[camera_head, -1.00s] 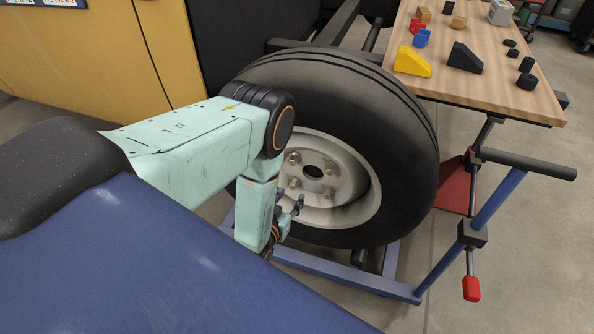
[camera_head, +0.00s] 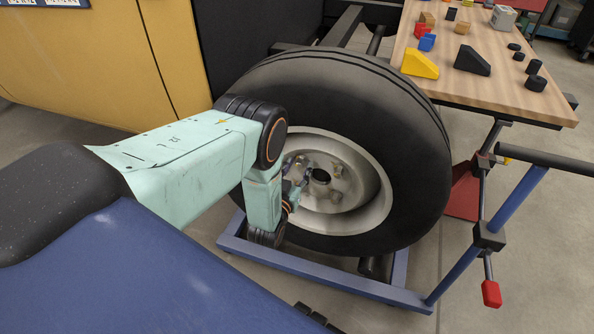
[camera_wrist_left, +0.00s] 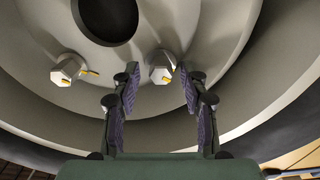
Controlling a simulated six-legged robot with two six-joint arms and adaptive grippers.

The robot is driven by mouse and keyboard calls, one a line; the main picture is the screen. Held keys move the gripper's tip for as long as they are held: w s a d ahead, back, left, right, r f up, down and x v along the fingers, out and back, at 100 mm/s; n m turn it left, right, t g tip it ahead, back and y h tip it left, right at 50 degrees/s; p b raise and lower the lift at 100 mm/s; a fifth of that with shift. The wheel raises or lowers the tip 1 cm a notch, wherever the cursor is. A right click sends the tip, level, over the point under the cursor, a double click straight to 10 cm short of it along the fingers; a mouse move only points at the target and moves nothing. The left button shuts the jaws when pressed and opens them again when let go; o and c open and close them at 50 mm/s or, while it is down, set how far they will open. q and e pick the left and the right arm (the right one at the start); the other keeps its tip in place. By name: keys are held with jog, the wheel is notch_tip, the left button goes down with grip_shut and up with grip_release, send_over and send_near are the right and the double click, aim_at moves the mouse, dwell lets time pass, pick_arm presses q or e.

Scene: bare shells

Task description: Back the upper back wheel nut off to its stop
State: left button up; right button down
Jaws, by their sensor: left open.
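The wheel hub (camera_head: 352,215) is pale grey inside a black tyre (camera_head: 410,150), with several nuts around a dark centre hole. My left gripper (camera_head: 306,170) is at the hub's upper left in the head view and partly covers the nuts there. In the left wrist view the left gripper (camera_wrist_left: 160,78) is open. A hex nut (camera_wrist_left: 161,68) with a yellow mark shows between its fingertips, with gaps on both sides. A second marked nut (camera_wrist_left: 68,70) sits to the left, outside the fingers. I cannot tell how far the nuts are turned. My right gripper is not in view.
A wooden bench (camera_head: 500,95) with colored blocks and black discs stands at the upper right. A blue frame (camera_head: 330,277) runs below the tyre, with a red-handled lever (camera_head: 491,294) at the right. A yellow panel (camera_head: 110,60) is at the left.

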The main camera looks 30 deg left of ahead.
pick_arm(q)
jog(key=shift+c, duration=0.2)
grip_shut()
dwell(0.3)
